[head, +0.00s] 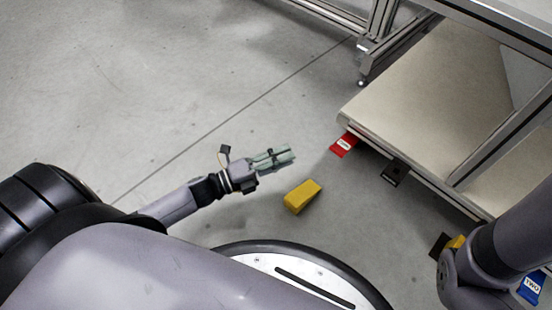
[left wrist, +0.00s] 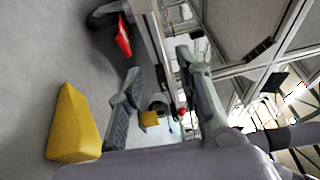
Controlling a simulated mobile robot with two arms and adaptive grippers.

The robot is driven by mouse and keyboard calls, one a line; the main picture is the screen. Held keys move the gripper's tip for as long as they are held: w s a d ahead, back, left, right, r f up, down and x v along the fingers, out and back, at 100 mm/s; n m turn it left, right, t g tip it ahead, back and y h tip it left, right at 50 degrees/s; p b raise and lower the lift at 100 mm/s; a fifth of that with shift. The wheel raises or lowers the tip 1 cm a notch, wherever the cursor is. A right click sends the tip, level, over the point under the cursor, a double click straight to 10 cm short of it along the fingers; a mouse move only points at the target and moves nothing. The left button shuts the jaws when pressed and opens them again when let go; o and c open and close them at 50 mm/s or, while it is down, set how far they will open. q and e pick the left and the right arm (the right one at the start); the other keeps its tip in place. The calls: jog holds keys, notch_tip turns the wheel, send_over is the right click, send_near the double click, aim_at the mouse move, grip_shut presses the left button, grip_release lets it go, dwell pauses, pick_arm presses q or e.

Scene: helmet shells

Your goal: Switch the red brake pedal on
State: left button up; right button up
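The red brake pedal (head: 343,145) has a white label and sticks out at the near left corner of the cart's low platform. It also shows in the left wrist view (left wrist: 123,36), beside a dark wheel. I cannot tell from its tilt whether it is on or off. My left gripper (head: 285,155) is to the left of the pedal, apart from it, over the floor. In the left wrist view its two fingers (left wrist: 160,62) stand apart with nothing between them. My right arm enters at the lower right; its gripper does not show.
A yellow wedge block (head: 302,196) lies on the floor just below my left gripper in the picture. The cart's beige platform (head: 420,95) has a black pedal (head: 394,172) along its edge and a blue pedal (head: 532,287) farther right. The floor at upper left is clear.

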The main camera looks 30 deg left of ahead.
pick_arm(q)
jog(key=shift+v, duration=0.85)
jog(key=shift+r, duration=0.1)
jog(key=shift+p, duration=0.35)
